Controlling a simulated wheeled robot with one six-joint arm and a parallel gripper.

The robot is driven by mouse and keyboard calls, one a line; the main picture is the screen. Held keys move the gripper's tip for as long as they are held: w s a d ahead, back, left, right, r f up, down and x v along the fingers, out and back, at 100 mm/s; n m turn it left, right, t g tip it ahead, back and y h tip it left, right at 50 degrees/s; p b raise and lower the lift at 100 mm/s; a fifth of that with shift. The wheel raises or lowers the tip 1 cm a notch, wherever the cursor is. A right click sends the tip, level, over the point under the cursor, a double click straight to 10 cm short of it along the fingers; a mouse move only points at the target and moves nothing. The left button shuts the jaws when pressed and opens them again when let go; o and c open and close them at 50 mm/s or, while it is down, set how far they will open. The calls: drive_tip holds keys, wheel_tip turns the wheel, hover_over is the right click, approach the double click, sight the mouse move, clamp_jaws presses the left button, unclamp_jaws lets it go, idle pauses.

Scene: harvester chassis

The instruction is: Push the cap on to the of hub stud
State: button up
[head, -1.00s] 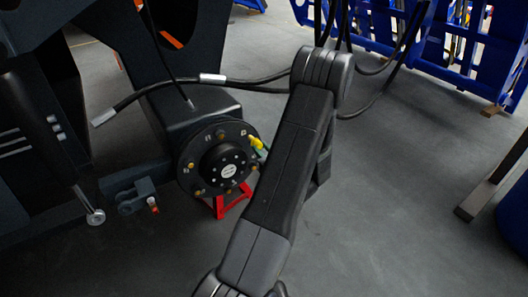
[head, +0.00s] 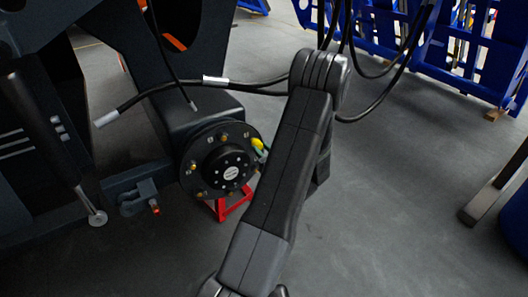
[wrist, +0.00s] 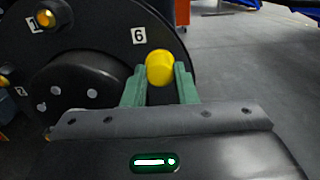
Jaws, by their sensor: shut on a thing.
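The yellow cap (wrist: 160,68) sits between the two green fingers of my gripper (wrist: 160,86) in the wrist view, beside the label 6 on the hub flange. My gripper is shut on the cap. In the head view the yellow cap (head: 258,144) shows at the upper right edge of the round black hub (head: 222,163), partly behind my arm. The stud at label 6 is hidden behind the cap, so I cannot tell how far the cap is over it. Another stud (wrist: 44,18) with a brass-coloured tip shows by label 1 in the wrist view.
A red stand (head: 233,205) is under the hub. Black hoses (head: 170,88) hang above it, and a cylinder rod (head: 88,205) stands at the left. Blue racks (head: 440,60) are at the back right.

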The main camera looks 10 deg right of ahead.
drive_tip(key=shift+x, duration=0.95)
drive_tip(key=o, duration=0.8)
drive_tip(key=shift+o, duration=0.2)
drive_tip(key=shift+s, duration=0.1)
drive_tip(key=shift+b+v, duration=0.5)
drive_tip(key=shift+v, duration=1.75)
drive_tip(key=shift+s, duration=0.15)
drive_tip(key=shift+d, duration=0.1)
